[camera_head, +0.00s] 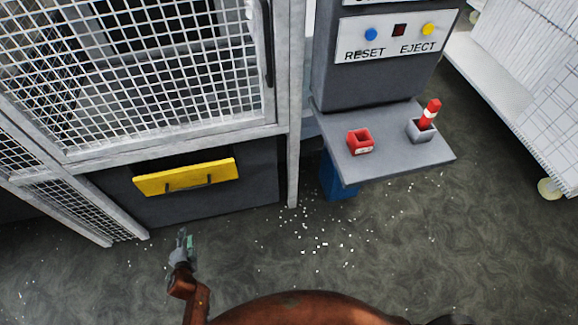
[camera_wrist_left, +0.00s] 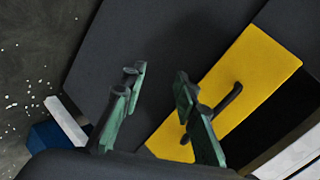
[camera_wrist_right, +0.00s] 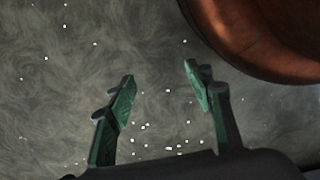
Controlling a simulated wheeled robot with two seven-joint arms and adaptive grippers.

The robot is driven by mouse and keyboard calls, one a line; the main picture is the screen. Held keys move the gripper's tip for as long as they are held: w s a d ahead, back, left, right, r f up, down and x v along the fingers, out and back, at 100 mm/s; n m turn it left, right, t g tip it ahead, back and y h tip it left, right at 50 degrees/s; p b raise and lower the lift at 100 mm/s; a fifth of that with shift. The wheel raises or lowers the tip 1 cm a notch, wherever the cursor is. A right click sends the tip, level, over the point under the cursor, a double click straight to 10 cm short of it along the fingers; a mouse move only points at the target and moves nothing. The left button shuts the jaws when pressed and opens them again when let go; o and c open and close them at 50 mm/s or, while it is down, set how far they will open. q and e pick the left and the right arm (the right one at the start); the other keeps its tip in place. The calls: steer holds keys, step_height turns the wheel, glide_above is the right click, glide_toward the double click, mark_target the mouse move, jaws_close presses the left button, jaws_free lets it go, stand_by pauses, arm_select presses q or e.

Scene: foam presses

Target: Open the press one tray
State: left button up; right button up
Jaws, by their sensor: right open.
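The press tray has a yellow front (camera_head: 215,171) with a dark bar handle (camera_head: 188,187), set low in the dark press base; a dark gap shows above it. In the left wrist view the yellow front (camera_wrist_left: 255,70) and the handle (camera_wrist_left: 228,102) lie partly behind the right-hand finger. My left gripper (camera_head: 184,236) is below the tray front in the head view, apart from the handle. Its jaws (camera_wrist_left: 159,80) are open with nothing between them. My right gripper (camera_wrist_right: 158,78) is open and empty over the floor.
A mesh guard (camera_head: 190,80) stands above the tray. To the right, a control panel (camera_head: 395,38) has RESET and EJECT buttons. A grey shelf (camera_head: 385,165) below it holds a red box (camera_head: 359,141) and a grey cup (camera_head: 421,131). White bits are scattered on the open floor (camera_head: 390,250).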

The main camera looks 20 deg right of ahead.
mark_target(187, 188)
arm_select(q)
steer(key=w+d+r+m+t+b, duration=0.4)
steer(key=w+d+r+b, duration=0.15)
steer(key=w+r, duration=0.45)
steer(key=shift+h, duration=0.3)
steer(key=w+b, duration=0.1)
steer(key=w, duration=0.1)
steer(key=w+f+b, duration=0.1)
steer(key=w, duration=0.1)
steer(key=w+b, duration=0.1)
steer(key=w, duration=0.1)
steer(key=shift+w+a+f, duration=0.2)
steer(key=shift+w+a, duration=0.1)
steer(key=shift+a, duration=0.1)
steer(key=shift+w, duration=0.25)
arm_select(e)
steer(key=w+a+r, duration=0.2)
steer(key=w+r, duration=0.1)
steer(key=r, duration=0.5)
steer(key=shift+g, duration=0.3)
steer(key=shift+w, duration=0.1)
arm_select(q)
jaws_close()
